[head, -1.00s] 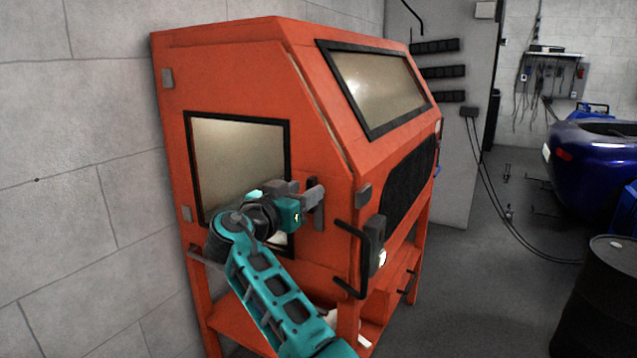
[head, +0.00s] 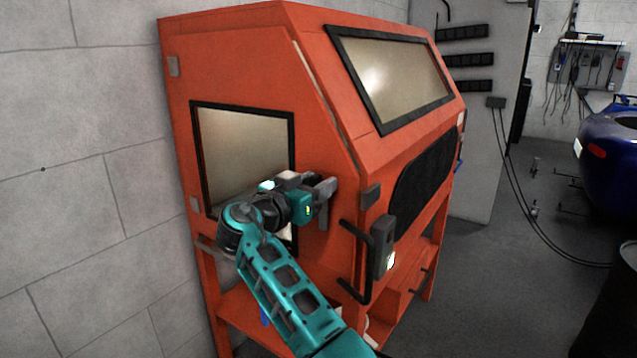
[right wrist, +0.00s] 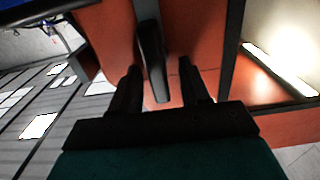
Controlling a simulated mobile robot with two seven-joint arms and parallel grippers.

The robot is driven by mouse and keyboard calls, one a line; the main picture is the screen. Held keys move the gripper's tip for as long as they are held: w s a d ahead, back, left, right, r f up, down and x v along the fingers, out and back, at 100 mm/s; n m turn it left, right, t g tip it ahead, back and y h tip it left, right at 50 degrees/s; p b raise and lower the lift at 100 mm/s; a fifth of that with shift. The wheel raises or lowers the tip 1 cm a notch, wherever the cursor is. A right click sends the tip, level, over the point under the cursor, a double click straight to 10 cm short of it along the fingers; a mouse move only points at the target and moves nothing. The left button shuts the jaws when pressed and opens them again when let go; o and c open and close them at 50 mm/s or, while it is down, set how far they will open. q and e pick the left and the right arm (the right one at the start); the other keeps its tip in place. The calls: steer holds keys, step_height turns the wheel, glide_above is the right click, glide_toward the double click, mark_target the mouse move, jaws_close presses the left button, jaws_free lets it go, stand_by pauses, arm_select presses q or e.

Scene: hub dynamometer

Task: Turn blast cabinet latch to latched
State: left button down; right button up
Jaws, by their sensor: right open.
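The orange blast cabinet (head: 330,250) stands against the wall, and its side panel with a dark-framed window faces my right arm. The latch is a dark grey bar handle (head: 323,219) on that panel, right of the side window, hanging about straight down. My right gripper (head: 325,188) is at the latch, its fingers pointing at the panel. In the right wrist view the gripper (right wrist: 160,88) is open, with the latch bar (right wrist: 152,62) between its two fingers and gaps visible on both sides. The fingers hide part of the latch in the head view. My left gripper is out of view.
A black tubular handle (head: 352,268) and a grey box (head: 383,246) stick out near the cabinet's front corner, right of my gripper. A block wall (head: 80,200) is close on the left. Open floor (head: 500,290) lies to the right.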

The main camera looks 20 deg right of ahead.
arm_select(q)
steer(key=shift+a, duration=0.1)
arm_select(e)
steer(key=shift+c, duration=0.2)
jaws_close()
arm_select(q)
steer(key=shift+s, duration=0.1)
